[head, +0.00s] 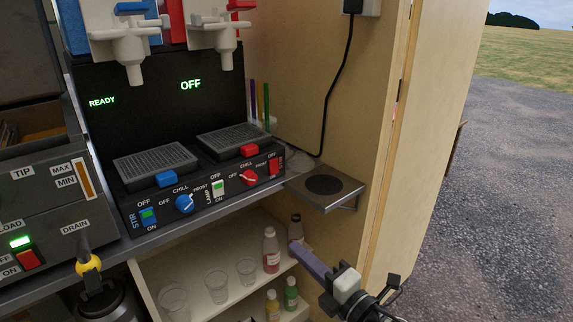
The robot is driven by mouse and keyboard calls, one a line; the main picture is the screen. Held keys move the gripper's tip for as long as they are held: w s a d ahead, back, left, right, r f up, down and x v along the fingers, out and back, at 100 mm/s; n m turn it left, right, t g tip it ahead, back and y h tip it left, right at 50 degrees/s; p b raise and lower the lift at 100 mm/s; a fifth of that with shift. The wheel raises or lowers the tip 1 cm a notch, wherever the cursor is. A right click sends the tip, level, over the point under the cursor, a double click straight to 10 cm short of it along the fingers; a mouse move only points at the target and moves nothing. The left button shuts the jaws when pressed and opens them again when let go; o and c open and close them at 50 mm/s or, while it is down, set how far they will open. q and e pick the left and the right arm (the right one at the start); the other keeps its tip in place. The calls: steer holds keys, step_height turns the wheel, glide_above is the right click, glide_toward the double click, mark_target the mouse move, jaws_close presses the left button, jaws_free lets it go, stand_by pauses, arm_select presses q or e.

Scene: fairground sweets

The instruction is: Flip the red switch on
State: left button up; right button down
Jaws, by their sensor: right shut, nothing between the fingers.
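The red switch (275,167) is a small upright rocker at the right end of the black machine's front panel. The word OFF is printed above it, and lettering beside it is too small to read. The green display (190,85) above that side of the machine reads OFF. My right gripper (296,249) comes in from the lower right. Its long purple-grey fingers are shut and empty, pointing up and left, below the switch and apart from it, near the bottles. My left gripper is not in view.
A small bracket shelf (345,190) with a dark round pad juts out right of the panel, above my right gripper. Bottles (271,250) and clear cups (216,286) stand on the shelf below. A red knob (249,178) and a lamp switch (218,188) are left of the switch.

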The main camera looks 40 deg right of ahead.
step_height(320, 180, up, 8)
steer(key=w+d+f+n+y+p, duration=0.1)
steer(key=w+d+n+y+p, duration=0.15)
steer(key=n, duration=0.65)
steer(key=n+g+h+p, duration=0.2)
steer(key=n, duration=0.6)
glide_toward(275, 172)
steer(key=w, duration=0.3)
steer(key=w+f+b, duration=0.1)
steer(key=w, duration=0.1)
steer(key=shift+w+a, duration=0.2)
steer(key=shift+w, duration=0.05)
steer(key=shift+w+f, duration=0.1)
steer(key=shift+w, duration=0.4)
